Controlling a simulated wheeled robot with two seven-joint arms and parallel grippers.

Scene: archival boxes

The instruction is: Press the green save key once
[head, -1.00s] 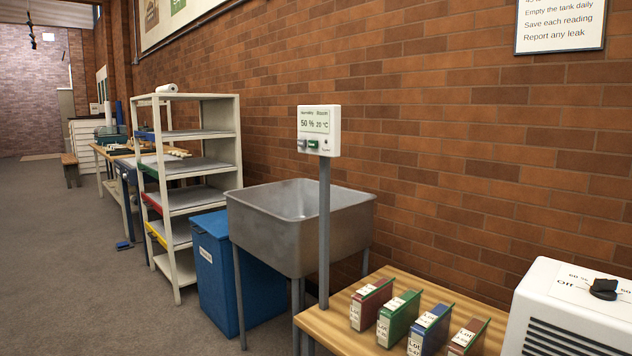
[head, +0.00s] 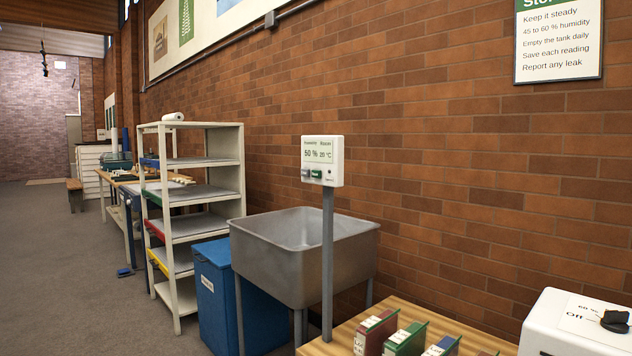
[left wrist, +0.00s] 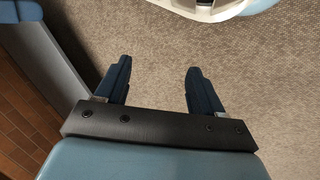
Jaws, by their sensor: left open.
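The green save key (head: 317,174) is a small green button low on the front of a white display unit (head: 323,152). The unit stands on a grey post (head: 327,260) and reads 50 % and 20 °C. A grey key (head: 305,172) sits left of the green one, and a small dark dot is to the right. Neither gripper shows in the head view. In the left wrist view my left gripper (left wrist: 158,85) is open and empty, with two dark fingers apart above the carpet floor. My right gripper is out of view.
A metal sink (head: 300,262) stands behind the post. A wooden table (head: 335,345) with several labelled boxes (head: 405,340) is in front. A white machine with a dial (head: 560,335) is at right. A blue bin (head: 215,300) and shelf rack (head: 165,230) stand left.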

